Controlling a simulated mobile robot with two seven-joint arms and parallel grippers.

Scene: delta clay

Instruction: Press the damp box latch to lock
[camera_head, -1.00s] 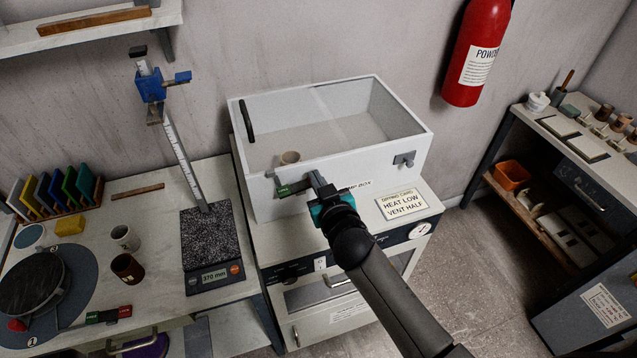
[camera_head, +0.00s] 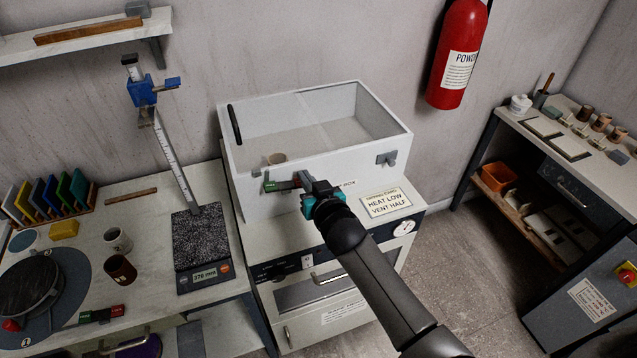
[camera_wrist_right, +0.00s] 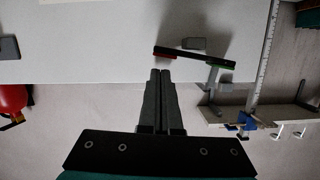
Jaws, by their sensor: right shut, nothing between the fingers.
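The white damp box (camera_head: 255,190) stands on the cabinet, its lettered front wall facing me. A latch bar (camera_head: 279,186) with a green end and a red end is on the left of that front. In the right wrist view the dark bar (camera_wrist_right: 190,56) lies tilted beside a grey block (camera_wrist_right: 193,43). My right gripper (camera_head: 302,177) is shut and empty at the bar's red end. Its fingertips (camera_wrist_right: 160,73) appear just short of that end; I cannot tell whether they touch. A second grey latch (camera_head: 386,158) is on the right of the front. My left gripper is out of view.
A scale (camera_head: 203,275) and a tall measuring stand (camera_head: 172,160) are at the left. A fire extinguisher (camera_head: 459,55) hangs on the wall.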

